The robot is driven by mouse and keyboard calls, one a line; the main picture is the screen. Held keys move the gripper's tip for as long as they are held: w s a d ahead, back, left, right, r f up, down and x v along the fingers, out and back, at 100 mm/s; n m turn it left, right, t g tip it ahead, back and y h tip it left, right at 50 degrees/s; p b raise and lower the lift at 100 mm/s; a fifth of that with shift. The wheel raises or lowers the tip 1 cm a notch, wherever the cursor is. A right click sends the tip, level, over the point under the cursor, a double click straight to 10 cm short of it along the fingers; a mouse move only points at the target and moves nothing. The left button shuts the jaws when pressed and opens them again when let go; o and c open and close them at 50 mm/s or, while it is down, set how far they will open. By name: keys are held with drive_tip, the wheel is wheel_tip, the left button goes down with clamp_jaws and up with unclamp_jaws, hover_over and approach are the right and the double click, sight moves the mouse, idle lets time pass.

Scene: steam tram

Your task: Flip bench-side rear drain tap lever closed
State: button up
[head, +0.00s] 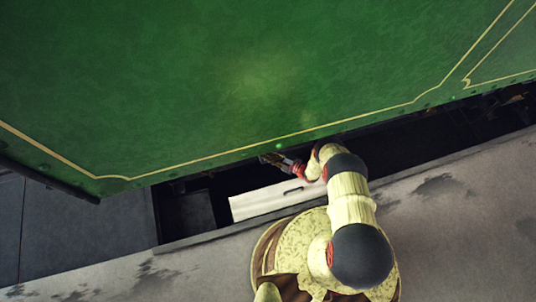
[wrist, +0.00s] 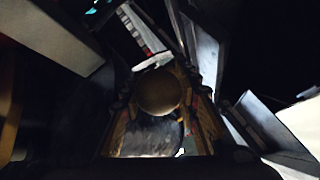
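My gripper (head: 274,159) reaches under the lower edge of the green tram side in the head view; the tap is not distinguishable there. In the wrist view, a round brownish knob (wrist: 158,92) sits between the spread fingers of my gripper (wrist: 160,105). It looks like the end of the drain tap lever. The fingers stand on either side of it, and whether they touch it I cannot tell. The lever's stem and the tap body are hidden or too dark to make out. A pale bar with red marks (wrist: 143,32) runs beyond the knob.
The green side panel (head: 250,75) overhangs the dark gap where my arm reaches. A white panel (head: 265,201) lies in the gap, beside the grey paving edge (head: 440,190). In the wrist view, grey metal bars (wrist: 203,50) stand close to the right of the fingers.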

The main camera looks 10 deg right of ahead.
drive_tip(key=shift+c, duration=1.3)
drive_tip(key=shift+w+r, duration=0.1)
clamp_jaws()
